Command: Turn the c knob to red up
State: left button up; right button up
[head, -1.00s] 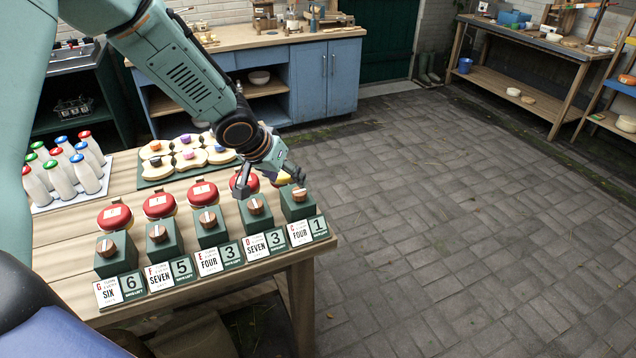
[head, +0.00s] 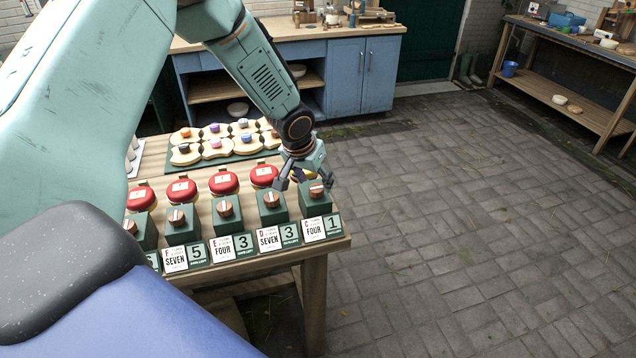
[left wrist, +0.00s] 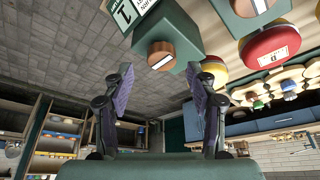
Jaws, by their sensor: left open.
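The c knob (head: 316,190) is a round copper-brown knob on the front of a green box (head: 315,205), at the right end of the row. Its label reads C, FOUR, beside a plate with a 1. In the left wrist view, the knob (left wrist: 161,53) shows a pale pointer bar lying slantwise; I see no red on it. My left gripper (head: 304,181) is open just behind and above the knob in the head view. In the left wrist view its two dark fingers (left wrist: 163,90) stand apart with nothing between them, the knob ahead of the gap. My right gripper is out of view.
Other knobs on green boxes, such as the D knob (head: 271,199), stand close to the left. Red round items (head: 264,174) sit behind them, then a green board (head: 160,172) of pale shapes. The wooden table (head: 345,243) ends just right of the C box; paving beyond is clear.

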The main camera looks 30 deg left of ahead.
aim_at(316, 188)
pick_arm(q)
jog(key=shift+x, duration=1.25)
jog(key=shift+w+a+f, duration=0.1)
jog(key=shift+a+f, duration=0.05)
jog(key=shift+f, duration=0.1)
jog(key=shift+a+f, duration=0.1)
jog(key=shift+a, duration=0.2)
jog(key=shift+d, duration=0.5)
jog(key=shift+w, duration=0.15)
jog(key=shift+c, duration=1.6)
jog(key=shift+a, duration=0.35)
jog(key=c, duration=0.3)
jog(key=shift+d, duration=0.25)
jog(key=c, duration=0.5)
jog(key=shift+a, duration=0.1)
jog(key=shift+c, duration=0.2)
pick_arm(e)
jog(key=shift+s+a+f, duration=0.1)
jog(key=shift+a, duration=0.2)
